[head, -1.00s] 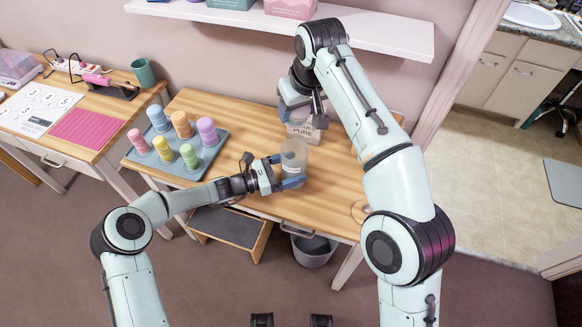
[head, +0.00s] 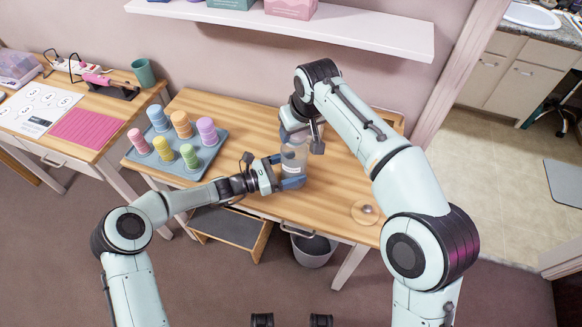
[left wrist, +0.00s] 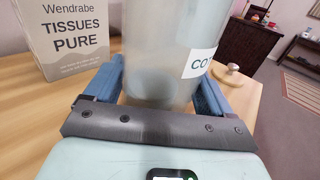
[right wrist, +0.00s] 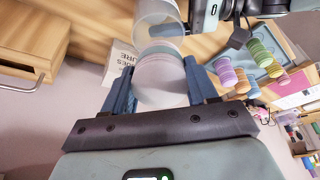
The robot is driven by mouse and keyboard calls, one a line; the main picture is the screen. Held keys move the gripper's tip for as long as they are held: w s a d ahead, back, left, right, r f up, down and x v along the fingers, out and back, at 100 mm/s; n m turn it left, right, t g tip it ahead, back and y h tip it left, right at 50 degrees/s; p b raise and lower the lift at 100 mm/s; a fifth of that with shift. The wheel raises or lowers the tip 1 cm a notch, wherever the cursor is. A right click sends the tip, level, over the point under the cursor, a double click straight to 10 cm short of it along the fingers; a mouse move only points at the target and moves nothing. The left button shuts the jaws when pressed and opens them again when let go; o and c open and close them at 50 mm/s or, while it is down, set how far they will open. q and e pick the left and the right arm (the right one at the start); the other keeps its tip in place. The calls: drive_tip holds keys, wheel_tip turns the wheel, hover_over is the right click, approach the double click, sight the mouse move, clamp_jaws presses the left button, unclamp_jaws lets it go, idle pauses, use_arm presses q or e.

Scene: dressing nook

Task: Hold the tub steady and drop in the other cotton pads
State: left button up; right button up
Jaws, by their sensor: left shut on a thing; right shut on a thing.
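The clear tub (head: 292,166) with a white label stands on the wooden table; it fills the middle of the left wrist view (left wrist: 160,50). My left gripper (head: 290,174) is shut around it from the left, one blue finger on each side. My right gripper (head: 301,132) is above the tub, shut on a pale round stack of cotton pads (right wrist: 160,80). In the right wrist view the tub (right wrist: 155,14) shows just beyond the pads. In the head view the right gripper hides the pads. The tub's frosted wall blurs whatever is inside.
A round wooden lid with a knob (head: 365,212) lies on the table at right. A tissue box (left wrist: 68,38) stands close behind the tub. A blue-grey tray (head: 178,171) with several coloured rolls is at left. A shelf (head: 300,30) hangs above the back.

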sight(297, 139)
drive_tip(key=shift+f, duration=1.55)
drive_tip(key=o, duration=1.1)
drive_tip(key=shift+r, duration=0.1)
drive_tip(key=v, duration=1.2)
